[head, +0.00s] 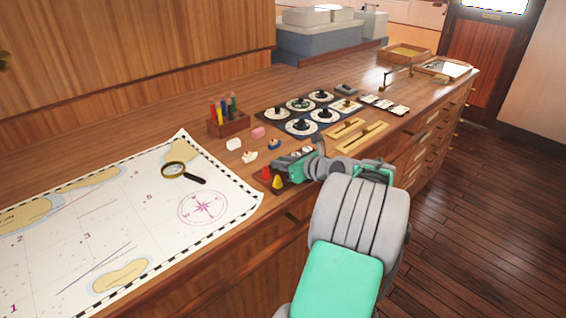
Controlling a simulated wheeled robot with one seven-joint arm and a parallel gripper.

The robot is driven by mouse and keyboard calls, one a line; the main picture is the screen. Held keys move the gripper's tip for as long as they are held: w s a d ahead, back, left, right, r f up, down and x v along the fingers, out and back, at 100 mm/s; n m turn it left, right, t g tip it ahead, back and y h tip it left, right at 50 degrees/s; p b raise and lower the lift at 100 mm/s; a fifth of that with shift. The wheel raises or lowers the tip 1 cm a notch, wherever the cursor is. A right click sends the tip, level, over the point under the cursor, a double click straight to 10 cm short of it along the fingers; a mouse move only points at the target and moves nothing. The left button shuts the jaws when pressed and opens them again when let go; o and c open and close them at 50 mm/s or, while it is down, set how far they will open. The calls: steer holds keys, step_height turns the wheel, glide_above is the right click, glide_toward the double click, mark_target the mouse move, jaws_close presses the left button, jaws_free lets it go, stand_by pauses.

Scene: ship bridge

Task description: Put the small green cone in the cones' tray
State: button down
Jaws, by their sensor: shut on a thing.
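The cones' tray (284,187) is a small dark tray at the front edge of the wooden counter, beside the chart's right corner. A red cone (266,173) and a yellow cone (277,182) stand in it. My gripper (283,167) is low over the tray's far right part, just right of the red cone. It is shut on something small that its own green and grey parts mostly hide. I see no separate green cone on the counter, so the held thing is likely the small green cone, though its shape is not clear.
A chart (125,225) with a magnifying glass (175,170) covers the left. A rack of coloured tubes (229,127), small white, pink and blue pieces, a dial panel (300,116) and brass plates (361,138) lie beyond my gripper. My arm crosses the counter's front edge.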

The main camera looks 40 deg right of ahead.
steer(key=c, duration=1.3)
jaws_free()
steer(key=v, duration=1.2)
steer(key=shift+r, duration=0.1)
